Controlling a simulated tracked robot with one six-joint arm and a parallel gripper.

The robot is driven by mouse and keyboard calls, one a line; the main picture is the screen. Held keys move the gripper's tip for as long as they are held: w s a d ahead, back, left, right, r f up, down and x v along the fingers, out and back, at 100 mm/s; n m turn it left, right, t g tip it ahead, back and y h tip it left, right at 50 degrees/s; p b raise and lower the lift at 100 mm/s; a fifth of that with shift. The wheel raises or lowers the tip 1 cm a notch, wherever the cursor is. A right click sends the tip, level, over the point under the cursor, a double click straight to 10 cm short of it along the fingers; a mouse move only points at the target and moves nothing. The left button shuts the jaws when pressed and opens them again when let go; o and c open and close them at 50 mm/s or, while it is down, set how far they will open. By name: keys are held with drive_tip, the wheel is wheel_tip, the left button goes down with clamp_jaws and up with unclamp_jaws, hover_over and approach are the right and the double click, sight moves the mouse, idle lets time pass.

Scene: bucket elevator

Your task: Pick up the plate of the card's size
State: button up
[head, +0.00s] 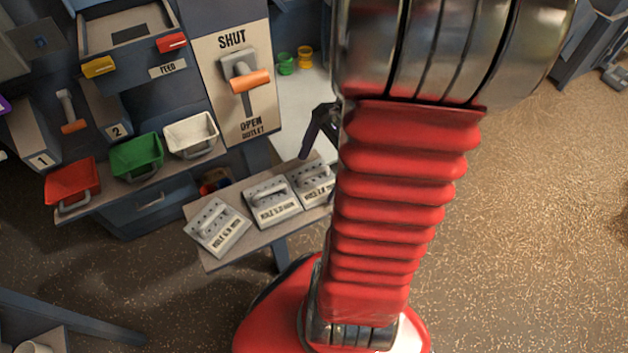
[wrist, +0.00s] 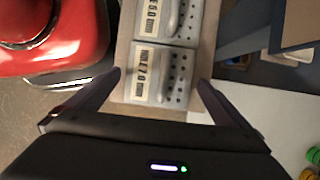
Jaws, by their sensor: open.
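Three grey plates with handles and holes lie in a row on a narrow stand (head: 222,259): a left plate (head: 217,228), a middle plate (head: 272,203) and a right plate (head: 313,183). Each has a hole-size label in mm; the small digits are hard to read surely, the right one seeming to be 7.0. My gripper (wrist: 160,78) is open and empty, its fingers either side of the right plate (wrist: 160,88) in the wrist view, apparently above it. The middle plate (wrist: 165,22) shows beyond. In the head view my arm partly hides the right plate. I see no card.
Red (head: 72,184), green (head: 137,156) and white (head: 190,135) bins sit on a shelf left of the stand. An orange-handled outlet lever (head: 250,81) is on a panel behind. Green (head: 286,64) and yellow (head: 305,57) cups stand on a pale surface. Open floor lies right.

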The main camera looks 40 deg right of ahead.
sight(318, 171)
drive_tip(key=shift+x, duration=0.85)
drive_tip(key=shift+c, duration=0.4)
drive_tip(key=c, duration=1.1)
drive_tip(key=shift+r, duration=0.15)
wheel_tip(318, 171, up, 10)
drive_tip(key=shift+f, duration=0.1)
